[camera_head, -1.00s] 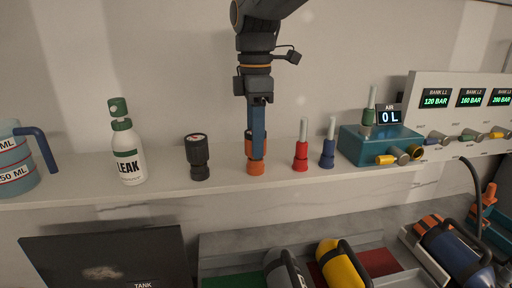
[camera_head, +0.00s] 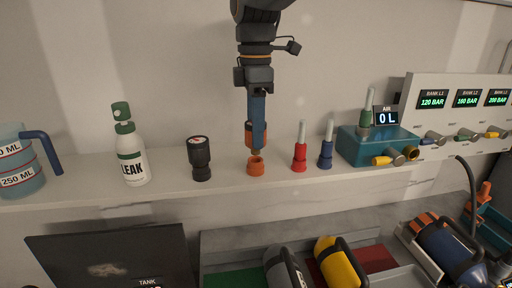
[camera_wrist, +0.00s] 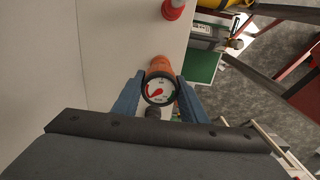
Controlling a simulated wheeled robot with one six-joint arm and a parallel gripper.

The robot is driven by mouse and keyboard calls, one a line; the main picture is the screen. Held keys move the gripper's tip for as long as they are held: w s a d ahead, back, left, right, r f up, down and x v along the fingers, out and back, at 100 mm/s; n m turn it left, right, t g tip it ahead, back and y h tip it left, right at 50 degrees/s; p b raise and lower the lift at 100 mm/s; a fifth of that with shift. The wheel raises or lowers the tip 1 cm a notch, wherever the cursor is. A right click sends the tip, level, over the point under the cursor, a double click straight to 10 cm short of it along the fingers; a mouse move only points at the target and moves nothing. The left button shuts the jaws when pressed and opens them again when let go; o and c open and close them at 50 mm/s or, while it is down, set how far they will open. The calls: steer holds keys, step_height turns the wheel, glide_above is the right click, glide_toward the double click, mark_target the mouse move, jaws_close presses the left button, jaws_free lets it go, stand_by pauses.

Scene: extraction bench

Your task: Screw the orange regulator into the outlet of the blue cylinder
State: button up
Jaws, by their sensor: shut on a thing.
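The orange regulator (camera_head: 249,134) is between the blue fingers of my gripper (camera_head: 257,122), held just above an orange ring-shaped stand (camera_head: 256,168) on the shelf. Its lower stem shows above the stand's hollow top; I cannot tell whether the tip is fully clear. In the wrist view, the regulator's round white gauge (camera_wrist: 159,90) with a red needle sits between the fingertips (camera_wrist: 159,95). The blue cylinder (camera_head: 447,247) lies tilted in a rack at lower right, with orange parts at its upper end. Its outlet is not clear to see.
A black regulator (camera_head: 200,158) stands left of the orange stand; red (camera_head: 300,158) and blue (camera_head: 326,154) fittings stand close to its right. A leak bottle (camera_head: 130,155), a teal block (camera_head: 378,146) and a bank panel (camera_head: 455,115) line the shelf. Yellow (camera_head: 339,264) and grey (camera_head: 283,268) cylinders lie below.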

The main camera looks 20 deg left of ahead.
steer(key=shift+r+p, duration=0.85)
steer(key=shift+r, duration=0.2)
